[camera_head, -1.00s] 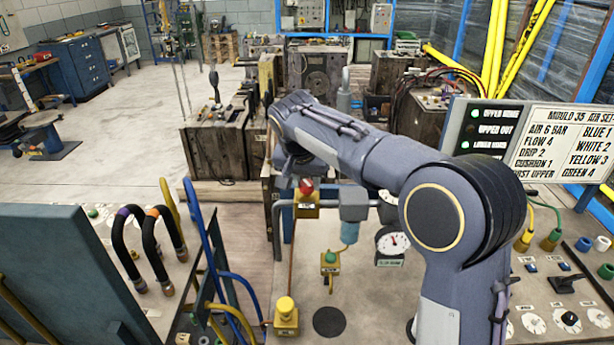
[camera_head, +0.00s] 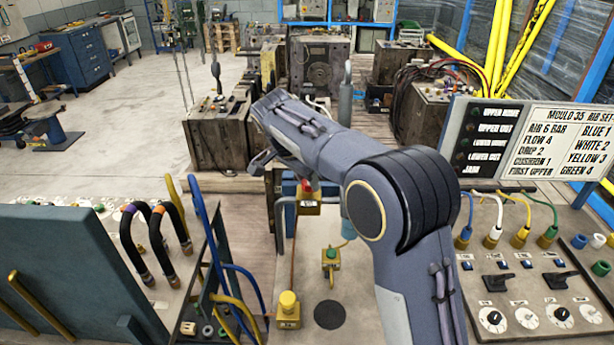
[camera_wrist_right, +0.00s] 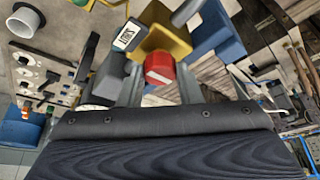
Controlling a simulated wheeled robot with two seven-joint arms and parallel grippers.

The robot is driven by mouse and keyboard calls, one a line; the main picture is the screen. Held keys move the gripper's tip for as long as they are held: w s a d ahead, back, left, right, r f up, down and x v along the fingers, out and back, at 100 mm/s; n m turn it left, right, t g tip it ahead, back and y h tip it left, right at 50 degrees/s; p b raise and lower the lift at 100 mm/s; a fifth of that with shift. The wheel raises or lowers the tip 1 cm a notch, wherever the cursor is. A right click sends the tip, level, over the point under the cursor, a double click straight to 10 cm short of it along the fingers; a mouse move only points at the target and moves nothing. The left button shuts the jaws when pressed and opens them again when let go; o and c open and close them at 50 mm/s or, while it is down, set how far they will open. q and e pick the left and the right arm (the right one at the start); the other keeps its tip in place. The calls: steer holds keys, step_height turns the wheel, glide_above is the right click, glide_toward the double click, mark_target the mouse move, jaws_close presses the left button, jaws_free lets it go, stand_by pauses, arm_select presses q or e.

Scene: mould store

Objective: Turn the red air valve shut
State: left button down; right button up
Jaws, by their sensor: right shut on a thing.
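The red air valve shows in the head view as a small red knob (camera_head: 308,187) on a yellow body (camera_head: 309,208), partly hidden behind my right arm. In the right wrist view the red knob (camera_wrist_right: 160,70) sits between the two fingers of my right gripper (camera_wrist_right: 160,78). The gripper is shut on it. The yellow valve body (camera_wrist_right: 163,40) with a white tag (camera_wrist_right: 128,36) is just beyond the fingertips. In the head view my right forearm hides the fingers. My left gripper is in neither view.
Black hoses (camera_head: 160,240) and blue tubes are on the left. A lamp panel (camera_head: 489,135) stands on the right. Grey pipework adjoins the valve.

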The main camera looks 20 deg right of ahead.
stand_by(0.3)
steer(key=o, duration=1)
steer(key=shift+c, duration=0.2)
steer(key=v, duration=0.8)
steer(key=shift+d+f, duration=0.1)
